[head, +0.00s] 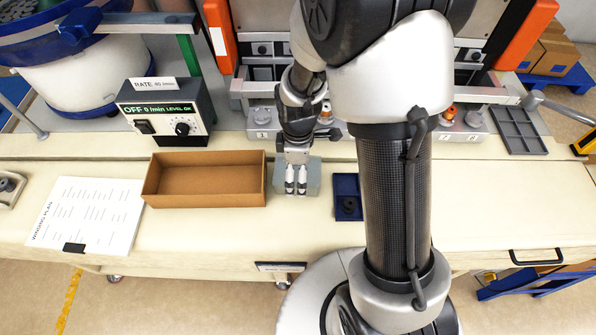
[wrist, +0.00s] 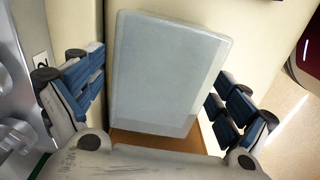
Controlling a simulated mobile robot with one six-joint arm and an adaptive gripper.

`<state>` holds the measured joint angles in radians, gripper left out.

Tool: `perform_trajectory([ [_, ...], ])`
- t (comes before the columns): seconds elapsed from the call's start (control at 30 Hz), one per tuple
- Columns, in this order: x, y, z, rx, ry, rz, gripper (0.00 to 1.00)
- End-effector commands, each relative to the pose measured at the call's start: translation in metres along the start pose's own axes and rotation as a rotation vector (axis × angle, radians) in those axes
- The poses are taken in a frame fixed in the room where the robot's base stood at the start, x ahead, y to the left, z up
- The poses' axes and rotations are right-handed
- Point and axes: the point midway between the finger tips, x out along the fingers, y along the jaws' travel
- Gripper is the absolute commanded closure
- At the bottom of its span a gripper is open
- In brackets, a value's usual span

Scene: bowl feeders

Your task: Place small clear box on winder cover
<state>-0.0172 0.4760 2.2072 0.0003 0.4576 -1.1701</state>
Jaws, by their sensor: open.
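The small clear box (head: 313,176) is a pale blue-grey, translucent block on the cream bench, between the brown tray and the dark blue tray. My gripper (head: 295,190) points down over it and hides part of it in the head view. In the wrist view the box (wrist: 168,75) fills the space between the two open fingers, with a gap on the left. I cannot tell whether the fingertips reach down beside it. No winder cover can be clearly told; grey units with numbered tags (head: 263,118) stand behind the gripper.
An empty brown tray (head: 148,178) stands close left of the box. A dark blue tray (head: 346,186) with a black part is to the right. A control box (head: 163,112) and a paper sheet (head: 88,212) lie farther left.

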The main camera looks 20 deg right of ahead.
Motion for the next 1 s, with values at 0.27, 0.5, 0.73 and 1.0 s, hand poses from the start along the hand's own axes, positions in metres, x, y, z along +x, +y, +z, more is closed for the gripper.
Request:
perform_trajectory([
  [0.27,-0.064,0.001,0.000,0.000,0.002,0.005,0.05],
  [0.5,-0.100,0.001,0.000,0.000,0.001,0.003,0.05],
  [0.73,-0.131,-0.006,0.003,0.084,0.016,0.033,0.05],
  [1.0,-0.221,-0.060,0.029,0.545,0.126,0.162,0.05],
])
